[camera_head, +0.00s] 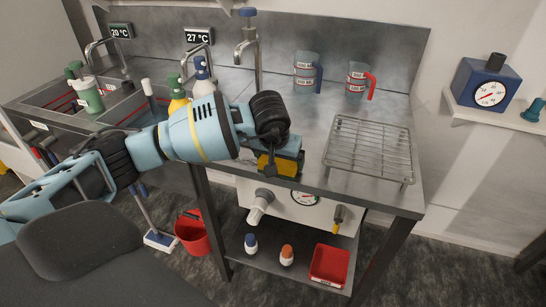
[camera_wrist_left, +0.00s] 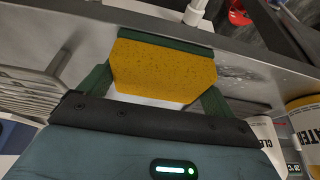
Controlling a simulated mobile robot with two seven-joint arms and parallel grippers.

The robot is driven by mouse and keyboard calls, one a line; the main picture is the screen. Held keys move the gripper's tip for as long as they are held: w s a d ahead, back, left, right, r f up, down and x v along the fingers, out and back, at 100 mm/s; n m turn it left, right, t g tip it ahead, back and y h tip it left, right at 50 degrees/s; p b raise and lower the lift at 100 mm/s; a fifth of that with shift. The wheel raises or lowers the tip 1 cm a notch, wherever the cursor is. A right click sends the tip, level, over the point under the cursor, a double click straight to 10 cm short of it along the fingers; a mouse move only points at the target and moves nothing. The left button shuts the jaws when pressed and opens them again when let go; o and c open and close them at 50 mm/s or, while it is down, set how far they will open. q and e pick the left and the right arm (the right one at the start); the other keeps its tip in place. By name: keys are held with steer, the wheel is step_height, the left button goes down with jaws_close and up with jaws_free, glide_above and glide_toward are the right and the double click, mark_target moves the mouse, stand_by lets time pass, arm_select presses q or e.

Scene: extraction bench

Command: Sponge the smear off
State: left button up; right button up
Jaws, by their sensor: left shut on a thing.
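My left gripper (camera_head: 279,166) is over the front edge of the steel bench (camera_head: 310,112), left of the wire rack. It is shut on a yellow sponge (camera_head: 286,163). In the left wrist view the sponge (camera_wrist_left: 162,70) sits between the two green fingers, its porous yellow face showing. A pale, speckled patch (camera_wrist_left: 238,73) shows on the metal beside the sponge in that view; it looks like the smear. In the head view I cannot make out the smear, and my arm hides part of the bench. My right gripper is not in view.
A wire rack (camera_head: 368,148) stands on the bench's right part. Two measuring jugs, blue-handled (camera_head: 306,72) and red-handled (camera_head: 358,79), stand at the back. A yellow bottle (camera_head: 177,93) and a white bottle (camera_head: 202,79) stand behind my arm. Bare steel lies between jugs and gripper.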

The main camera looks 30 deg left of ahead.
mark_target(267, 157)
arm_select(q)
steer(key=shift+w+d, duration=0.1)
steer(key=shift+d, duration=0.3)
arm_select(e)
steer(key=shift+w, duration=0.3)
arm_select(q)
steer(key=shift+a, duration=0.1)
steer(key=shift+s+a, duration=0.25)
steer(key=shift+a, duration=0.6)
steer(key=shift+s+a, duration=0.2)
steer(key=shift+a, duration=0.85)
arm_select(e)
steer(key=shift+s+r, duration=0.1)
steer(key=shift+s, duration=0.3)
arm_select(q)
steer(key=shift+s+a, duration=0.1)
steer(key=shift+a, duration=0.05)
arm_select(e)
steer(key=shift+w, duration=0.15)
arm_select(q)
steer(key=shift+s+a+f, duration=0.1)
steer(key=shift+s+a, duration=0.05)
steer(key=shift+a, duration=0.55)
steer(key=shift+s+a, duration=0.2)
steer(key=shift+a, duration=0.5)
steer(key=shift+s+a, duration=0.1)
steer(key=shift+a, duration=0.3)
